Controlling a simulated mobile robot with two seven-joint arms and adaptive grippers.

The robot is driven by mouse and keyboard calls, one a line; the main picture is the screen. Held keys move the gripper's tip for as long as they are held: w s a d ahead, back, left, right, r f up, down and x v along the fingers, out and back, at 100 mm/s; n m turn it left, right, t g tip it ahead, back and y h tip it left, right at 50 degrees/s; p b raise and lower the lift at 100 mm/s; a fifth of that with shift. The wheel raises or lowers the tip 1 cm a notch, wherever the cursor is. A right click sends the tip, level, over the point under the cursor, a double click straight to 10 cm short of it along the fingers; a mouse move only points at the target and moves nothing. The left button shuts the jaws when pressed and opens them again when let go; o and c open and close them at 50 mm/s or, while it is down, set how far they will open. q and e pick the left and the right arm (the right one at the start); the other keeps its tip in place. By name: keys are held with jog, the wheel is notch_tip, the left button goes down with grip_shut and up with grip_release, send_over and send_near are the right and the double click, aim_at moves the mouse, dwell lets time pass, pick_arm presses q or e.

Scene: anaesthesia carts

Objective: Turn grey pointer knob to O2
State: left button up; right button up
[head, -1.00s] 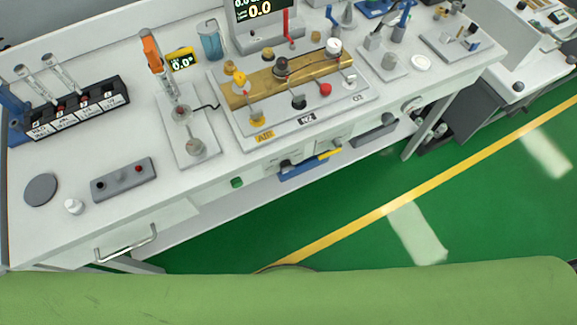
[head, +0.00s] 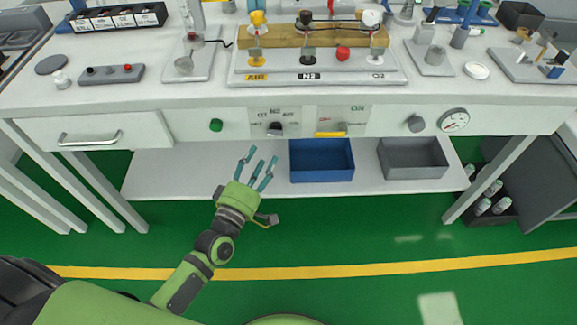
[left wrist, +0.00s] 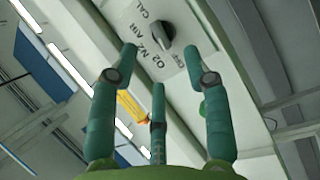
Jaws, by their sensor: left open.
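The dark grey pointer knob (head: 275,129) sits on a pale label plate on the bench's front panel. In the left wrist view the knob (left wrist: 158,35) is beside the letters O2, N2, AIR, CAL and OFF; I cannot tell for sure which mark it points at. My left gripper (head: 258,162) is open and empty, below and slightly left of the knob. In the left wrist view its three teal fingers (left wrist: 160,64) are spread, with the knob beyond and between the upper two, apart from them. My right gripper is not in view.
A green button (head: 216,125) is left of the knob; a yellow lever (head: 330,134) is right of it. A blue bin (head: 322,160) and grey bin (head: 413,158) stand on the lower shelf. A drawer handle (head: 90,138) sticks out at left. The bench top (head: 190,92) overhangs above.

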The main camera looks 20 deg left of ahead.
aim_at(274, 133)
pick_arm(q)
jog(key=w, duration=0.2)
jog(key=w+r, duration=0.1)
jog(key=w, duration=0.4)
jog(key=shift+w+d+r, duration=0.1)
jog(key=shift+d+r, duration=0.05)
jog(key=shift+d, duration=0.1)
jog(key=shift+c, duration=0.4)
grip_shut()
